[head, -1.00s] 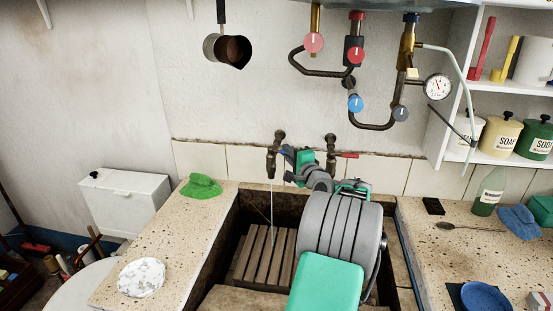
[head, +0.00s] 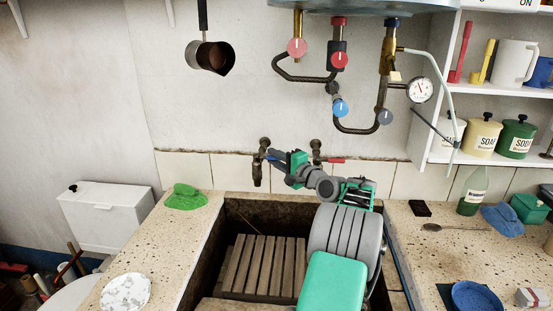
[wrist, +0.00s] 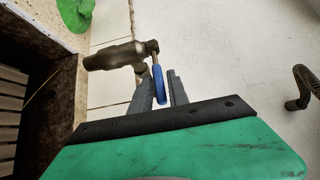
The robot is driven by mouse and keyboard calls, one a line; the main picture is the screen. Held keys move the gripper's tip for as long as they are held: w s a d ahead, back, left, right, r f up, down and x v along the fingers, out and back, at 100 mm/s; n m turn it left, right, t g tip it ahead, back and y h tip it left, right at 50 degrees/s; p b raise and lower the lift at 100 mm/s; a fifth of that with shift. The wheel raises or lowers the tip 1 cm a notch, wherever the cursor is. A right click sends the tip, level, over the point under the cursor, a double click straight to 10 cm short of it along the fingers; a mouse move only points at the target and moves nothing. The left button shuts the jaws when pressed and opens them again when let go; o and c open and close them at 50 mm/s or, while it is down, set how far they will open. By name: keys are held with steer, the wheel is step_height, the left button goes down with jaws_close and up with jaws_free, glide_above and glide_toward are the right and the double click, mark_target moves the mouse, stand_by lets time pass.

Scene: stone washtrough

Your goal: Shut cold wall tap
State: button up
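The cold wall tap (head: 257,172) is the left of two dark taps on the tiled wall above the stone trough. It also shows in the wrist view (wrist: 112,57). Its blue lever (wrist: 161,86) points towards my gripper in the wrist view and lies between the two fingers. My gripper (wrist: 160,88) looks open around the lever, with the left finger close to it; I cannot tell whether either finger touches. In the head view my gripper (head: 272,156) is right beside the tap and partly hides the lever. No water stream shows below the spout.
The other tap (head: 316,152) with a red lever (head: 337,160) is just right of my gripper. Pipes with red and blue knobs (head: 341,107) and a gauge (head: 420,90) hang above. A green cloth (head: 186,197) lies on the left ledge, and a wooden slatted rack (head: 262,265) in the trough.

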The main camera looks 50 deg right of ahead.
steer(key=shift+o, duration=1.2)
steer(key=shift+a, duration=0.1)
steer(key=s+b, duration=0.1)
steer(key=s, duration=0.6)
steer(key=shift+s+a, duration=0.3)
steer(key=shift+s, duration=0.05)
